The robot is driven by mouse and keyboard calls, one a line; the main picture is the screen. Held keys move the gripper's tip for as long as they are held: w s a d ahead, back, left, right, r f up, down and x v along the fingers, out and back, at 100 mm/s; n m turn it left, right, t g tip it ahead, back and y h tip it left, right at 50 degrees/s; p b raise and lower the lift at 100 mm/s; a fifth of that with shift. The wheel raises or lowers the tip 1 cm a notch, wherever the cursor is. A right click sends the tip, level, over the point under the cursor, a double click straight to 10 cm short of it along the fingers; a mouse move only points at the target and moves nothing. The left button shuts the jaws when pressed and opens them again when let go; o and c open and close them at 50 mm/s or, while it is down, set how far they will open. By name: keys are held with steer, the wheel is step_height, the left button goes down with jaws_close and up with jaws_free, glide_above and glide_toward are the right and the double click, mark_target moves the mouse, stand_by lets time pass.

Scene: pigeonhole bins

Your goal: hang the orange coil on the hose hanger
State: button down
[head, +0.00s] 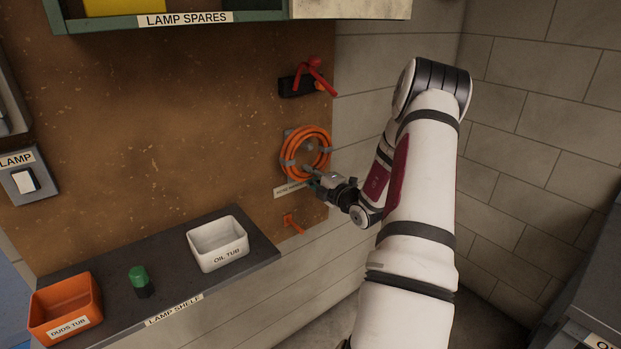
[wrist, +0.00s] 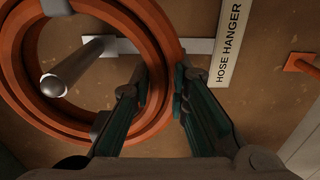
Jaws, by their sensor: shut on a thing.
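The orange coil (head: 291,138) is up against the brown board, in front of the hose hanger's grey plate. In the wrist view the coil (wrist: 20,75) fills the left side, and the hose hanger's grey peg (wrist: 75,65) shows inside its opening, with the rounded tip towards me. I cannot tell whether the coil's weight rests on the peg. My gripper (head: 314,172) is at the coil's lower right rim. In the wrist view its fingers (wrist: 160,85) are on either side of the rim, shut on it. The HOSE HANGER label (wrist: 228,45) is right of the fingers.
A small orange peg (head: 290,222) is below the coil. A red item in a black holder (head: 297,84) is above. The lamp shelf (head: 180,270) at lower left carries a white oil tub (head: 218,245), a green-capped item (head: 139,280) and an orange duds tub (head: 66,305).

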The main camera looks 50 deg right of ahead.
steer(key=shift+f+b+x, duration=0.25)
steer(key=shift+b+x, duration=0.35)
steer(key=shift+x, duration=0.45)
steer(key=shift+f+b+x, duration=0.2)
steer(key=shift+b+x, duration=0.35)
steer(key=shift+x, duration=0.5)
steer(key=c, duration=1.1)
jaws_free()
steer(key=shift+f, duration=0.15)
steer(key=shift+s, duration=0.15)
steer(key=p+v, duration=0.3)
steer(key=v, duration=0.3)
steer(key=shift+s+a, duration=0.15)
steer(key=shift+s, duration=0.25)
